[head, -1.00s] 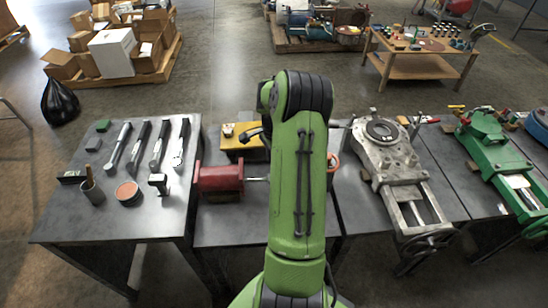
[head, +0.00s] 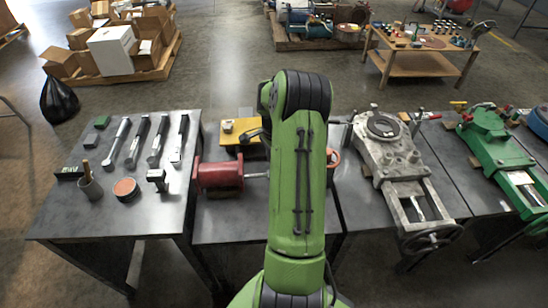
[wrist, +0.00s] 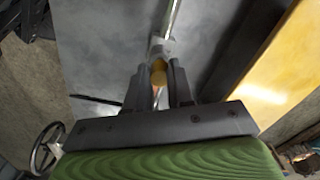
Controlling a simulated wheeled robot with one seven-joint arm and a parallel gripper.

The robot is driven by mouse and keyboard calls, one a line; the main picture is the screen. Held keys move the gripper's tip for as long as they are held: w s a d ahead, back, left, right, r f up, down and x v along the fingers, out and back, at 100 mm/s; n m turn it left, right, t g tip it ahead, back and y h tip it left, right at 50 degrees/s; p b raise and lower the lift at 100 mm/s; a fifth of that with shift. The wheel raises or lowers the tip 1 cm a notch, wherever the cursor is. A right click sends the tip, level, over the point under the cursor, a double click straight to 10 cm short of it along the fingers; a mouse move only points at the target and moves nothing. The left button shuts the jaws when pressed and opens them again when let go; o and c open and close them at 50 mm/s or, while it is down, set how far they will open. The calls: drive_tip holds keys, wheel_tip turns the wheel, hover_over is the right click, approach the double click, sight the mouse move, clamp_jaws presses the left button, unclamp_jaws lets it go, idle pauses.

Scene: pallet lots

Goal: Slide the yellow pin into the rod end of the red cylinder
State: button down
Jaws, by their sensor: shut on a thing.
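The red cylinder (head: 218,176) lies on the middle bench, its bright rod (head: 257,175) pointing right and running behind my arm. In the wrist view the rod (wrist: 172,18) comes down from the top to its grey rod end (wrist: 160,47). My gripper (wrist: 160,76) is shut on the yellow pin (wrist: 158,74), which shows between the two dark fingers right by the rod end. The pin overlaps the rod end in this view; I cannot tell whether it is inside the hole. In the head view my arm hides the pin and rod end.
A yellow block (head: 236,134) stands behind the cylinder and shows at right in the wrist view (wrist: 285,62). A left bench (head: 75,222) holds several tools. A grey vise-like machine (head: 390,150) stands to the right of my arm.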

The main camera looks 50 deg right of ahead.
drive_tip(key=shift+f+b, duration=0.45)
drive_tip(key=shift+f, duration=0.25)
drive_tip(key=c, duration=0.9)
unclamp_jaws()
drive_tip(key=shift+r, duration=0.1)
wheel_tip(320, 180, up, 16)
drive_tip(key=p, duration=0.5)
drive_tip(key=shift+f, duration=0.2)
